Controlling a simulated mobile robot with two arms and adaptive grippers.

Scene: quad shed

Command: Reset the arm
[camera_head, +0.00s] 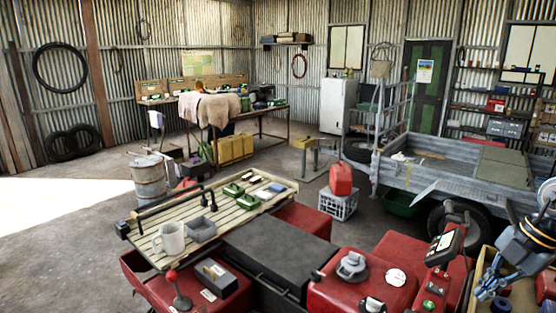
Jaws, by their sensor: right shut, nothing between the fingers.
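My right gripper (490,286) is at the lower right edge of the view, on the end of my grey-blue arm. Its fingers are shut with nothing between them and point down and to the left. It is over a tan open box (476,283) that holds small items. Whether the fingertips touch anything in the box, I cannot tell. My left gripper does not show.
A red quad (330,292) fills the lower middle, close left of my gripper. Its slatted rack (262,207) carries a mug (170,238), a grey tray (202,229) and green items. A handlebar unit (440,245) stands up near my arm. A trailer (400,172) is behind.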

